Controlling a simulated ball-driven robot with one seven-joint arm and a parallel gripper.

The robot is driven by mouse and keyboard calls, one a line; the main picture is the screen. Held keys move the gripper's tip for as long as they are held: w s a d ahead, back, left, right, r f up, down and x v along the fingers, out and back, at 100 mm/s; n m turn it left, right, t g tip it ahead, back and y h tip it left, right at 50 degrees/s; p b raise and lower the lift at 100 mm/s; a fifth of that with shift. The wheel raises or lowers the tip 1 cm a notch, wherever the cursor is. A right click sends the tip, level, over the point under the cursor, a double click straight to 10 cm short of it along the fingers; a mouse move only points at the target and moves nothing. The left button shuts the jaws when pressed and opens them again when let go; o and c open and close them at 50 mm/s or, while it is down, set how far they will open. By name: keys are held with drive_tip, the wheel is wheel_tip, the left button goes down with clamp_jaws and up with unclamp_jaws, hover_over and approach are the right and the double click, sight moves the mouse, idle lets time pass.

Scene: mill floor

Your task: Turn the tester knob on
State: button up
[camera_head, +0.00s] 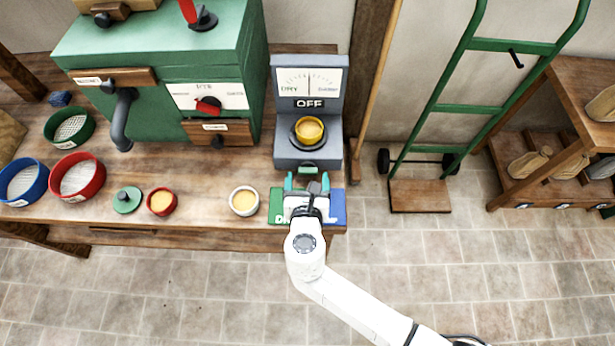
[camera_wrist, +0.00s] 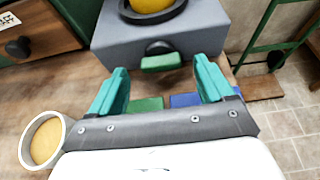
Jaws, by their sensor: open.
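The grey tester (camera_head: 308,110) stands at the right end of the workbench, with a dial face and a sign reading OFF. A yellow cup (camera_head: 309,130) sits in its round holder. The tester knob, dark with a green bar-shaped grip (camera_head: 307,169), is low on its front and also shows in the wrist view (camera_wrist: 161,62), its bar lying level. My gripper (camera_head: 307,181) is open and empty just in front of the knob. In the wrist view the teal fingers (camera_wrist: 160,85) stand to either side of the green bar, a little short of it.
A green and blue mat (camera_head: 338,207) lies under my gripper. A white bowl (camera_head: 244,201) of yellow meal stands to its left. The green mill (camera_head: 160,70) stands behind left, and a green hand truck (camera_head: 420,195) is on the right. The floor in front is clear.

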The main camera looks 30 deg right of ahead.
drive_tip(key=shift+w+d+f, duration=0.25)
drive_tip(key=shift+w+d, duration=0.05)
drive_tip(key=shift+w, duration=0.15)
drive_tip(key=c, duration=1)
